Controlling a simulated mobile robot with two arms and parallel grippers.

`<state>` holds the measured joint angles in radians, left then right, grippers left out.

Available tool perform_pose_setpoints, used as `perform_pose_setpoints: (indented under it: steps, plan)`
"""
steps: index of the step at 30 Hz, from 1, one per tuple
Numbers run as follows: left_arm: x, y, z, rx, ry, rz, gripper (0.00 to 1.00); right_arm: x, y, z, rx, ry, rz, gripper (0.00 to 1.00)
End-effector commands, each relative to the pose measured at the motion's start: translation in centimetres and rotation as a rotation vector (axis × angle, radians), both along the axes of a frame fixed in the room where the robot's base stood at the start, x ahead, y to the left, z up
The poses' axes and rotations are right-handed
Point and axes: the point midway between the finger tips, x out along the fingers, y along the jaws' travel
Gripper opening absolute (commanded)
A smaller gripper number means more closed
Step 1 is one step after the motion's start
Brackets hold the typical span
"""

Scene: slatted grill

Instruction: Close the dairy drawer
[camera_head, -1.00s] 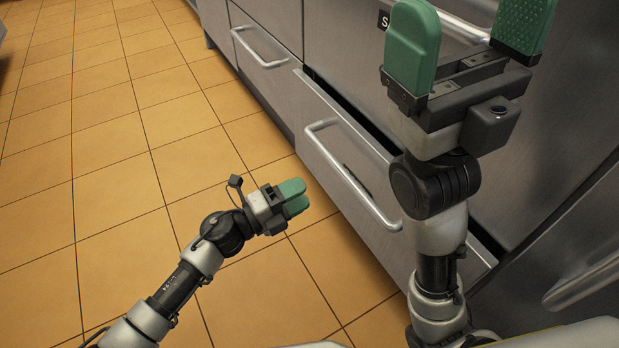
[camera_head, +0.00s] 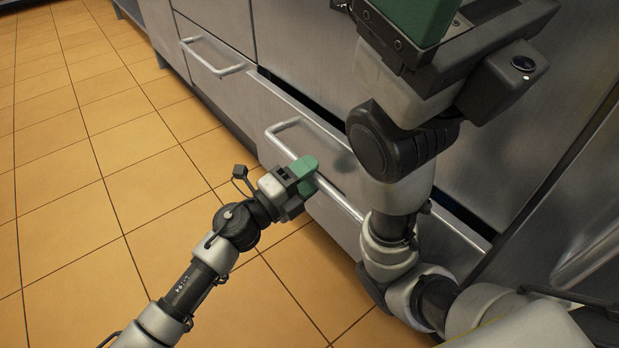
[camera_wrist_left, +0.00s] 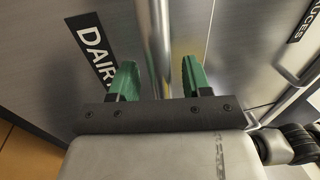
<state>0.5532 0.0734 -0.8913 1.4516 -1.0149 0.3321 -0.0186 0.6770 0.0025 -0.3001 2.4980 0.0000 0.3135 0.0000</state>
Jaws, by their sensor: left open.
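The dairy drawer (camera_head: 262,105) stands partly open, with a dark gap behind its top edge in the head view. Its long metal handle (camera_head: 283,128) runs along the front. In the left wrist view, its black label (camera_wrist_left: 92,45) reads "DAIR", the rest hidden. My left gripper (camera_head: 308,176) is at the handle, and the handle bar (camera_wrist_left: 155,40) passes between its two spread green fingers (camera_wrist_left: 160,80). I cannot tell whether they touch it. My right gripper (camera_head: 470,30) is large at the top right, above the drawer. One green finger shows there, cut off by the frame.
A closed drawer with a handle (camera_head: 212,60) is farther along the cabinet row. A label ending in "UCES" (camera_wrist_left: 304,20) marks a front at the right in the left wrist view. The tiled floor (camera_head: 80,170) at the left is clear.

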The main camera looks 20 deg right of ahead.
Motion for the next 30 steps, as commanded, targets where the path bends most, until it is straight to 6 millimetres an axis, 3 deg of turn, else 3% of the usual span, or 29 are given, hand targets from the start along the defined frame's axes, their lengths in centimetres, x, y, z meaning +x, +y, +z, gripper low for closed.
perform_pose_setpoints:
  steps: [9, 19, 25, 30]
  plan:
    - [0.1, -0.3, 0.1, 0.001, -0.001, 0.0, 0.48, -0.1, 0.0, 0.1, -0.001, -0.004, -0.001, 0.91]
    - [0.1, -0.3, 0.1, 0.001, 0.0, 0.001, 0.0, -0.2, 0.0, 0.1, -0.001, -0.004, 0.0, 0.91]
    - [0.2, -0.4, 0.0, 0.001, -0.001, 0.0, 0.0, -0.2, 0.0, 0.0, -0.001, -0.004, 0.0, 0.91]
    - [1.0, -2.6, 0.0, -0.001, -0.001, 0.001, 0.0, -0.1, 0.0, -0.5, -0.001, -0.003, 0.0, 0.91]
